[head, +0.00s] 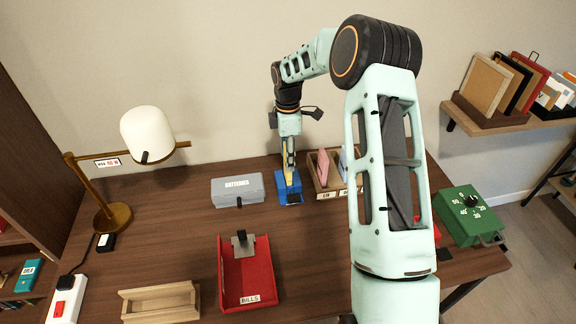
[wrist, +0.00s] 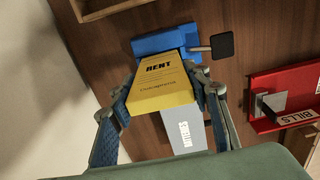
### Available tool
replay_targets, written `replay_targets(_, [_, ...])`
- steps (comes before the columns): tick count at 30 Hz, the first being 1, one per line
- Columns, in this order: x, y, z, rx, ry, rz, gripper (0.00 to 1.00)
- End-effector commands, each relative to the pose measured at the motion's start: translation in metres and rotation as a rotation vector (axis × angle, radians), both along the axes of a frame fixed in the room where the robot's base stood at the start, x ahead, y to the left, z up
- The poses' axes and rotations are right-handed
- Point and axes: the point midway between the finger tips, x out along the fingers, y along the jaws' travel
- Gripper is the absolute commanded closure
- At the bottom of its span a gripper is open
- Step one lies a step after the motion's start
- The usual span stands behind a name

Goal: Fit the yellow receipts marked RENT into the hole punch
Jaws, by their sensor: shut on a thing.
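My gripper (wrist: 163,95) is shut on the yellow receipts (wrist: 164,82), a block with RENT printed in dark letters facing the wrist camera. The far end of the receipts is at the blue hole punch (wrist: 165,43), against or inside it; I cannot tell which. The hole punch has a dark lever pad (wrist: 222,45) on one side. In the head view the hole punch (head: 288,188) stands on the desk toward the back, and the receipts (head: 290,160) stand upright above it under my gripper (head: 290,152).
A grey BATTERIES box (head: 237,190) stands just left of the hole punch. A divided wooden box (head: 325,190) is close on its right. A red BILLS tray (head: 248,280), a wooden tray (head: 160,302), a lamp (head: 112,215) and a green timer (head: 468,215) are also around.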

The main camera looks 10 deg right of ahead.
Motion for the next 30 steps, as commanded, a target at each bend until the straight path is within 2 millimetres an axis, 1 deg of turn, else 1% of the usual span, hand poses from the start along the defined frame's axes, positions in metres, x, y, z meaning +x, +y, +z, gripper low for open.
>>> replay_targets(1, [-0.002, 0.0, -0.014, 0.0, 0.004, 0.0, 0.81])
replay_targets(4, [-0.002, 0.0, -0.026, 0.0, 0.002, 0.0, 0.81])
replay_targets(6, [-0.001, -0.001, -0.029, 0.0, 0.002, 0.0, 0.81])
replay_targets(13, [-0.002, 0.0, -0.027, 0.0, 0.001, 0.0, 0.81])
replay_targets(17, [-0.002, 0.0, -0.031, 0.0, 0.002, 0.0, 0.81])
replay_targets(18, [-0.002, 0.0, -0.031, 0.0, 0.002, 0.0, 0.54])
replay_targets(22, [-0.002, 0.0, -0.03, 0.0, 0.002, 0.0, 0.39])
replay_targets(30, [-0.002, 0.0, -0.03, 0.0, 0.002, 0.0, 0.38])
